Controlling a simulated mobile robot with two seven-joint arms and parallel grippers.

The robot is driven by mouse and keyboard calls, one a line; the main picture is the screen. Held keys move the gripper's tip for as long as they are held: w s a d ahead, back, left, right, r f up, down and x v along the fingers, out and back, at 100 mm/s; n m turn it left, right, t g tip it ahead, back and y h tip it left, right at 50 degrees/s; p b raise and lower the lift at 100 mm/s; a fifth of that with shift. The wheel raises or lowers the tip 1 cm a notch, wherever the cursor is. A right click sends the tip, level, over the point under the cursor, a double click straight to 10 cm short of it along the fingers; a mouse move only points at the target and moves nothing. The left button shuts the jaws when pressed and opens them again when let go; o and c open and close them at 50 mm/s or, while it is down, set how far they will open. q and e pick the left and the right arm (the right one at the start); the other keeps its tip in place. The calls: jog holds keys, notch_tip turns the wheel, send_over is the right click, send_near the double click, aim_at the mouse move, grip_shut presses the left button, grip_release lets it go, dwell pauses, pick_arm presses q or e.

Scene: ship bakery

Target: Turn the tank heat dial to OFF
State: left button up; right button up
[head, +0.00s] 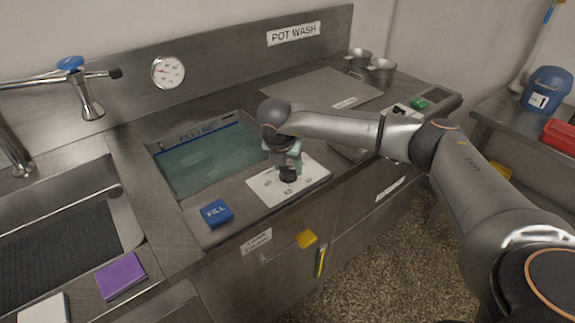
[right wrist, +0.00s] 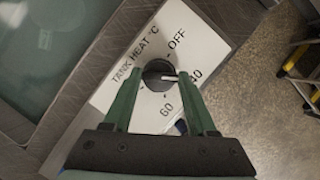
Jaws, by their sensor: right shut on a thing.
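The tank heat dial (right wrist: 156,70) is a round black knob on a white plate (right wrist: 215,50) marked TANK HEAT °C, OFF, 40 and 60. Its white pointer line faces right in the right wrist view, roughly toward the 40 mark. My right gripper (right wrist: 159,82) has its green fingers on either side of the knob, shut on it. In the head view, the right gripper (head: 286,160) is over the white plate (head: 262,187), with the dial (head: 288,174) partly visible below it. My left gripper is not in view.
The water tank (head: 185,192) lies behind the plate. A blue FILL block (head: 216,212) sits to the left. A yellow tag (head: 307,239) and a yellow handle (head: 321,262) are on the counter front below. A sink (head: 60,215) is at far left.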

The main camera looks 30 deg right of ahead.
jog(key=shift+c, duration=0.8)
jog(key=n+b, duration=0.1)
jog(key=n+y+b, duration=0.1)
jog(key=n, duration=0.1)
jog(key=shift+s+d+f+t+b, duration=0.1)
jog(key=shift+f+t+b, duration=0.1)
jog(key=shift+t+b, duration=0.2)
jog(key=n+y+b, duration=0.1)
jog(key=n+b, duration=0.1)
jog(key=n, duration=0.1)
jog(key=shift+d+n+t, duration=0.15)
jog(key=shift+n+t, duration=0.25)
jog(key=n+y+b, duration=0.1)
jog(key=n, duration=0.2)
jog(key=shift+r+y, duration=0.15)
jog(key=shift+y, duration=0.15)
jog(key=n+y, duration=0.1)
jog(key=n, duration=0.2)
jog(key=shift+d+r+b, duration=0.1)
jog(key=shift+d+b, duration=0.05)
jog(key=shift+b, duration=0.2)
jog(key=shift+n, duration=0.6)
jog(key=shift+y, duration=0.3)
